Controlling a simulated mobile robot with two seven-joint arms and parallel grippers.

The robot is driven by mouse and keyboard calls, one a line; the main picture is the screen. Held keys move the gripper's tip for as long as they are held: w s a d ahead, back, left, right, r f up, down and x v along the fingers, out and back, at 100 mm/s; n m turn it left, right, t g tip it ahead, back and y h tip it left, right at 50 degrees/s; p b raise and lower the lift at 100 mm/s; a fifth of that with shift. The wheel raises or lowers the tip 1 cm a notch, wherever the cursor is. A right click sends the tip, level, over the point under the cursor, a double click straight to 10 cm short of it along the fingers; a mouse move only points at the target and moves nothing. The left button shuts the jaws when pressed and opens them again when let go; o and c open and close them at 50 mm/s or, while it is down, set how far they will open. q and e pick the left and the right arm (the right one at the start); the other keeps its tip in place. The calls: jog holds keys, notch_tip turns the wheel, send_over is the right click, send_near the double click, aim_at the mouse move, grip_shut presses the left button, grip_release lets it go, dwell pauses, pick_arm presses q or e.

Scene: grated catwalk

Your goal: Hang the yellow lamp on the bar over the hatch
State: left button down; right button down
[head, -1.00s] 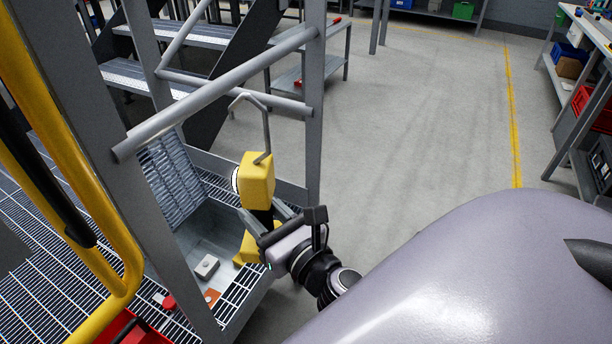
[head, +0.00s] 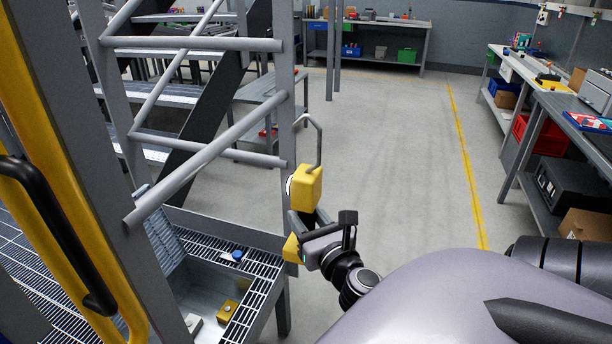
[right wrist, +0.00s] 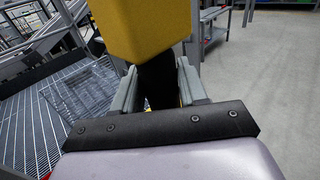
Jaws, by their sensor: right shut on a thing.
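The yellow lamp (head: 306,188) is upright, with a grey wire hook (head: 319,145) rising from its top. My right gripper (head: 312,222) is shut on its dark middle part; more yellow shows below the jaws. In the right wrist view the lamp's yellow body (right wrist: 142,28) stands above the fingers (right wrist: 158,90). The grey bar (head: 195,172) runs from a post to a free end over the open hatch (head: 208,285). In the head view the hook is right of the post and apart from the bar. My left gripper is not in view.
Grating (head: 255,275) surrounds the hatch, with a blue item (head: 237,255) on it. A grey post (head: 284,190) stands just left of the lamp. Yellow rails (head: 75,225) are at left, stairs behind. Open floor (head: 400,150) lies right, with a loaded workbench (head: 560,115) beyond.

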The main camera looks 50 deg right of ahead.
jog(key=w+a+f+b, duration=0.2)
jog(key=w+a+b, duration=0.1)
jog(key=w, duration=0.4)
jog(key=w+a+f+b, duration=0.1)
jog(key=w+a+b, duration=0.2)
jog(key=w, duration=0.4)
jog(key=shift+w+f, duration=0.35)
dwell(1.0)
jog(key=shift+a, duration=0.1)
jog(key=c, duration=0.5)
grip_release()
jog(key=shift+f, duration=0.15)
jog(key=shift+v, duration=3.6)
